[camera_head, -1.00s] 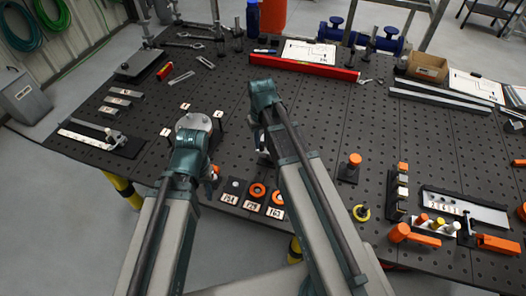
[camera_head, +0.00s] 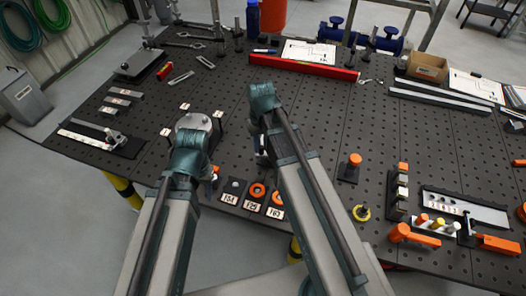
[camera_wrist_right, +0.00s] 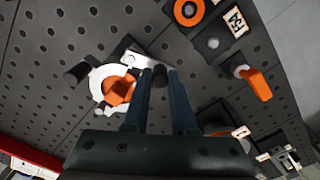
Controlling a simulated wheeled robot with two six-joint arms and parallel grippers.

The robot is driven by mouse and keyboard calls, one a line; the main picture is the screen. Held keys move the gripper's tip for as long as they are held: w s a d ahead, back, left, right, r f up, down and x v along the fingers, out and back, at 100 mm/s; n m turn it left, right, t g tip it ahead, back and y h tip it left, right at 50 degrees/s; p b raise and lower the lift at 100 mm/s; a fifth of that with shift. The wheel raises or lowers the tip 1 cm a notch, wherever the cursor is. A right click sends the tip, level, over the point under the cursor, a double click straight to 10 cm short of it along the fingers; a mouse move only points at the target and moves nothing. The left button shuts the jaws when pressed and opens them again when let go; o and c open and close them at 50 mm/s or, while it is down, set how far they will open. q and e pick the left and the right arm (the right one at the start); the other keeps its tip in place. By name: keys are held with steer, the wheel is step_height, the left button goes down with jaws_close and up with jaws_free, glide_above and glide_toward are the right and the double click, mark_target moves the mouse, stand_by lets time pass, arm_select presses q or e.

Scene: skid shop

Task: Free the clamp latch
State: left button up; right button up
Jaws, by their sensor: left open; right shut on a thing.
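In the right wrist view, my right gripper (camera_wrist_right: 159,80) has its two dark fingers closed on a dark rounded piece, apparently the clamp latch (camera_wrist_right: 159,73). Beside it, a bright metal bracket (camera_wrist_right: 130,56) runs to a pale round fitting (camera_wrist_right: 98,80) holding an orange piece (camera_wrist_right: 119,92). A black cylinder (camera_wrist_right: 76,74) sticks out beside the fitting. In the head view, my right arm hides most of this spot. My left gripper (camera_head: 190,140) is open, over the table beside a grey disc (camera_head: 194,121); its jaws are mostly hidden by its own wrist.
Numbered pads with orange rings (camera_head: 257,191) lie at the table's near edge. A red level (camera_head: 304,67) lies farther back. The perforated table (camera_head: 330,115) is clear between.

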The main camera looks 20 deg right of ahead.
steer(key=shift+s, duration=0.25)
steer(key=shift+s, duration=0.6)
steer(key=shift+s+d, duration=0.1)
steer(key=shift+s, duration=0.3)
stand_by(0.4)
steer(key=shift+s+d, duration=0.3)
steer(key=shift+s, duration=0.05)
